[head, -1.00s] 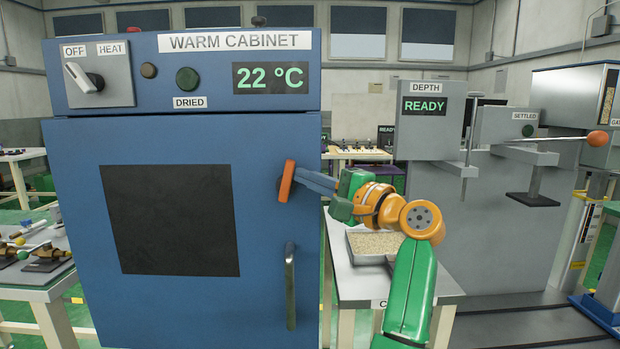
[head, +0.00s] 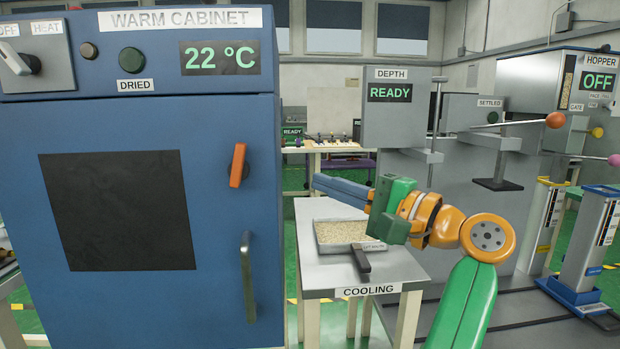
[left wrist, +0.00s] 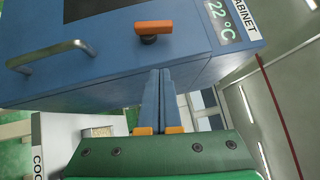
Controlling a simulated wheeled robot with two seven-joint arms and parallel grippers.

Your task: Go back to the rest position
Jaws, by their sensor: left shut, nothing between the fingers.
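My left gripper (head: 316,182) is shut and empty, in the air to the right of the warm cabinet (head: 220,210) and above the cooling table. Its closed blue fingers also show in the left wrist view (left wrist: 162,72), pointing toward the cabinet. The cabinet's orange latch (head: 238,165) is upright on the door, apart from my fingers; in the left wrist view the latch (left wrist: 154,27) lies beyond the fingertips. The cabinet door is shut, with a vertical metal handle (head: 248,277). My right gripper does not show.
A tray of grain-like material (head: 340,233) with a dark handle stands on the cooling table (head: 400,268), below my left gripper. The depth station (head: 405,110) and the hopper (head: 590,85) stand at the right. Green floor shows between the stands.

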